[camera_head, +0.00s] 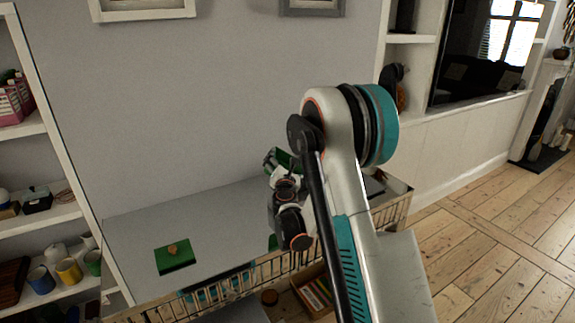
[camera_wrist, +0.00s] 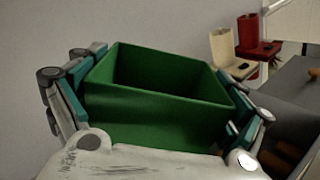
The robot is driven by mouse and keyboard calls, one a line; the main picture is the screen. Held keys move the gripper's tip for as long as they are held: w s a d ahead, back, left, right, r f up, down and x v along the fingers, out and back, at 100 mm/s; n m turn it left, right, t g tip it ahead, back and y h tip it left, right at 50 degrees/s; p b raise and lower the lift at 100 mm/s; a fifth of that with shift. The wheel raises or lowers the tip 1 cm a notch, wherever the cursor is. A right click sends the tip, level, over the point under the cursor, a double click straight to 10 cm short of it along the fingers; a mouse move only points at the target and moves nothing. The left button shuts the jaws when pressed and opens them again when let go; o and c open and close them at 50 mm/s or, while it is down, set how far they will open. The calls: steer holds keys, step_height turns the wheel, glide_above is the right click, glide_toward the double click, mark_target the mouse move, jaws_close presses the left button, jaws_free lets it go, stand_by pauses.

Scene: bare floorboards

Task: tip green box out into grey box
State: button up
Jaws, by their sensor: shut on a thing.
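A green open-topped box (camera_wrist: 150,135) fills the middle of the wrist view, between the teal-padded fingers of my gripper (camera_wrist: 158,95). My gripper is shut on it. Its inside is dark and I see no contents. In the head view part of the green box (camera_head: 291,158) shows at my gripper (camera_head: 284,168), above the grey table (camera_head: 140,225), largely hidden by my arm. A dark grey shape (camera_head: 374,186) behind my arm may be the grey box; I cannot tell. Grey walls (camera_wrist: 290,92) with brown items beside them show at the right of the wrist view.
A flat green block (camera_head: 175,256) with a small brown piece on it sits at the table's left. A cream container (camera_wrist: 224,47) and a red one (camera_wrist: 257,50) stand behind. Shelves (camera_head: 50,215) with mugs are at left. The table's middle looks clear.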

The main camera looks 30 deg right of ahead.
steer(key=n, duration=0.3)
steer(key=r+n, duration=0.1)
steer(key=n, duration=0.2)
steer(key=shift+a+r+n+b, duration=0.1)
steer(key=shift+n+b, duration=0.2)
steer(key=shift+a, duration=0.1)
steer(key=s+a+n+t+y, duration=0.1)
steer(key=s+a+y, duration=0.3)
steer(key=a, duration=0.7)
steer(key=s+a+r+n+t+y, duration=0.1)
steer(key=s+a+n+y, duration=0.2)
steer(key=a, duration=0.8)
steer(key=shift+s+a+r+n+y, duration=0.3)
steer(key=shift+s+a+n+y, duration=0.05)
steer(key=shift+n+y, duration=0.4)
steer(key=shift+a, duration=0.1)
